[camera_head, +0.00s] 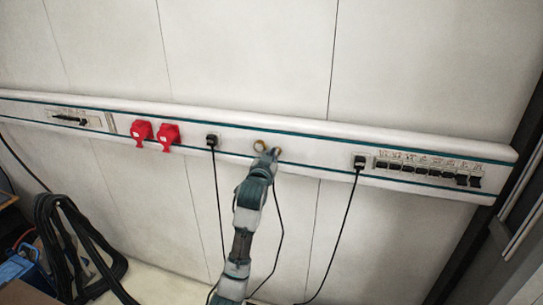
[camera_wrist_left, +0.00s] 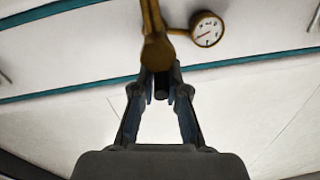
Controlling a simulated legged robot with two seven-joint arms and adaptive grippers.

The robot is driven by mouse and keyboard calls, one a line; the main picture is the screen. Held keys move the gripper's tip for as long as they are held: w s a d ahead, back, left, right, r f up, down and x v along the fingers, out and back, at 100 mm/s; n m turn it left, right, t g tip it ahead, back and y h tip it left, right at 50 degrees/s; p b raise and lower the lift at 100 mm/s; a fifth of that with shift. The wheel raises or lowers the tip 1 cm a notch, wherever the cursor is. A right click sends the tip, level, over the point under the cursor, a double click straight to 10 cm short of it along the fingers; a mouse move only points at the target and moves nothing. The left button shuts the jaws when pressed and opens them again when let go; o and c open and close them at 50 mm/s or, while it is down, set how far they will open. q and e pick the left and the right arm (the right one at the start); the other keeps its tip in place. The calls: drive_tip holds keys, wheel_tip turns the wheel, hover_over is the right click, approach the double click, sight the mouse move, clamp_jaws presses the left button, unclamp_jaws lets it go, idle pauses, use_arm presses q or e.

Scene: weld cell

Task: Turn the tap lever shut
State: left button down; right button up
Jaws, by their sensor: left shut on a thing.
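The brass tap (camera_head: 259,146) is on the white wall rail, near the middle of the head view. In the left wrist view its brass body (camera_wrist_left: 156,50) comes down from the top edge. A dark, short tap lever (camera_wrist_left: 160,87) shows below the brass, between my fingers. My left gripper (camera_head: 268,157) is at the tap in the head view, partly covering it. In the left wrist view the left gripper (camera_wrist_left: 161,92) has its fingers closed in on both sides of the lever. The lever's full angle is hard to tell. My right gripper is not in view.
A round gauge (camera_wrist_left: 207,29) sits beside the tap. The rail (camera_head: 330,150) also carries two red sockets (camera_head: 154,134), a black plug (camera_head: 212,141) and another plug (camera_head: 359,163) with hanging cables, and a row of switches (camera_head: 428,171). Coiled black hose (camera_head: 75,240) hangs at lower left.

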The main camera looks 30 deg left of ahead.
use_arm(q)
drive_tip(key=shift+w+d+f+y, duration=0.1)
drive_tip(key=shift+d+f+y, duration=0.05)
drive_tip(key=shift+d+y, duration=0.15)
drive_tip(key=shift+w+d+n+g+y, duration=0.1)
drive_tip(key=shift+n+g+y, duration=0.6)
drive_tip(key=shift+n+y, duration=0.35)
drive_tip(key=w+n+g+y, duration=0.1)
drive_tip(key=n+g+y, duration=0.2)
drive_tip(key=g, duration=0.1)
drive_tip(key=w+d+n+g+y, duration=0.1)
drive_tip(key=n+g+y, duration=0.2)
drive_tip(key=g, duration=0.1)
drive_tip(key=d+n+g+y, duration=0.1)
drive_tip(key=n+g+y, duration=0.2)
drive_tip(key=n, duration=0.1)
drive_tip(key=shift+w+d+g+y, duration=0.2)
drive_tip(key=shift+w+g+y, duration=0.05)
drive_tip(key=shift+w+g, duration=0.15)
drive_tip(key=shift+w+n+g, duration=0.1)
drive_tip(key=shift+n+g, duration=0.25)
drive_tip(key=shift+g, duration=0.25)
drive_tip(key=c, duration=1.2)
unclamp_jaws()
drive_tip(key=shift+w, duration=0.2)
